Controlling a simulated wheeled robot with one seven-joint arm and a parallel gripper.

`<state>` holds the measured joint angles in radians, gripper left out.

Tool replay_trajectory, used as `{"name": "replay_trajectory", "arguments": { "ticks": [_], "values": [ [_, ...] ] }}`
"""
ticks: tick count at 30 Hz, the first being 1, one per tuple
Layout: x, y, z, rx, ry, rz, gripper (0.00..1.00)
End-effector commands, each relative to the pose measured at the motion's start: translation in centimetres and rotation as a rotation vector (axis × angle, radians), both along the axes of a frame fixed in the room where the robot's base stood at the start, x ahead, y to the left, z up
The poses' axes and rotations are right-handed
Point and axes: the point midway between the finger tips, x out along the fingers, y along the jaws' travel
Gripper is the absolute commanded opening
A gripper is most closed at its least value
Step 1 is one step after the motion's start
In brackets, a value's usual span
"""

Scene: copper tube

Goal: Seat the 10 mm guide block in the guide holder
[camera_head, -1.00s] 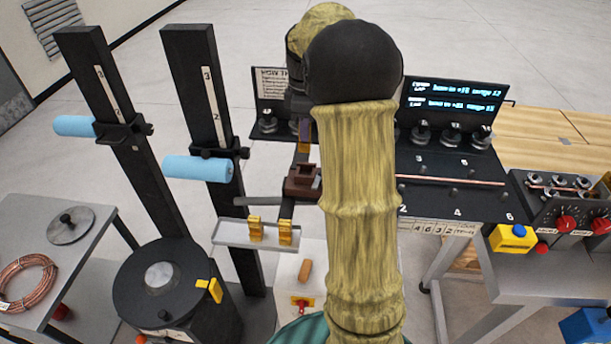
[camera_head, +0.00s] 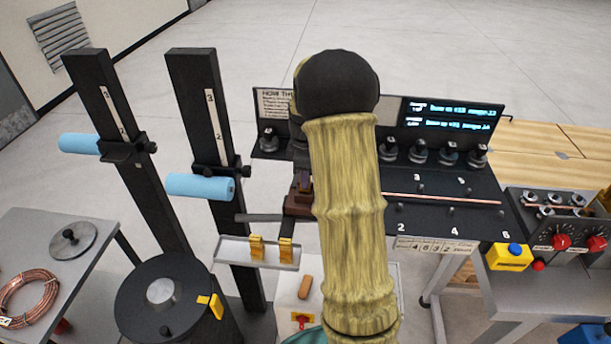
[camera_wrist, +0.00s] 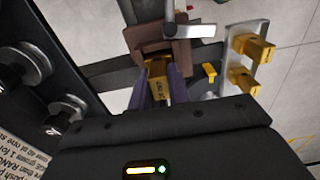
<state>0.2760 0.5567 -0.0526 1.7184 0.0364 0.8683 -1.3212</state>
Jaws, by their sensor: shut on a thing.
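The 10 mm guide block (camera_wrist: 158,88) is a small brass-yellow piece with dark lettering, seen in the wrist view between the purple-grey fingers of my gripper (camera_wrist: 161,84). The gripper is shut on it. The brown guide holder (camera_wrist: 180,52) lies just beyond the fingertips, and the block's far end is at its opening. I cannot tell whether the block is inside or just above it. In the head view the holder (camera_head: 294,199) is partly hidden by my arm, and my gripper (camera_head: 305,183) is right at it.
A pale tray (camera_head: 230,251) with two yellow blocks (camera_head: 257,247) stands close in front of the holder. A grey rod (camera_head: 258,218) extends left from the holder. A black post (camera_head: 205,110) with a blue roller (camera_head: 200,187) stands left. A black panel with knobs (camera_head: 420,152) lies right.

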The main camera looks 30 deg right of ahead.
Motion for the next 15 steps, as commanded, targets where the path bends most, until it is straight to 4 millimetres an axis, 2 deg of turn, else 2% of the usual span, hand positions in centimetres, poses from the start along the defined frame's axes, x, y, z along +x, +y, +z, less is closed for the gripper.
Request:
{"name": "replay_trajectory", "arguments": {
  "ticks": [3, 13, 14, 15],
  "values": [
    [0.02, 0.01, -0.67, 0.000, -0.001, 0.000, 0.00],
    [0.02, -0.01, -1.05, 0.000, -0.001, 0.000, 0.00],
    [0.00, -0.01, -1.08, -0.001, -0.001, 0.000, 0.20],
    [0.01, -0.01, -1.01, -0.001, -0.001, 0.000, 0.28]
  ]
}}
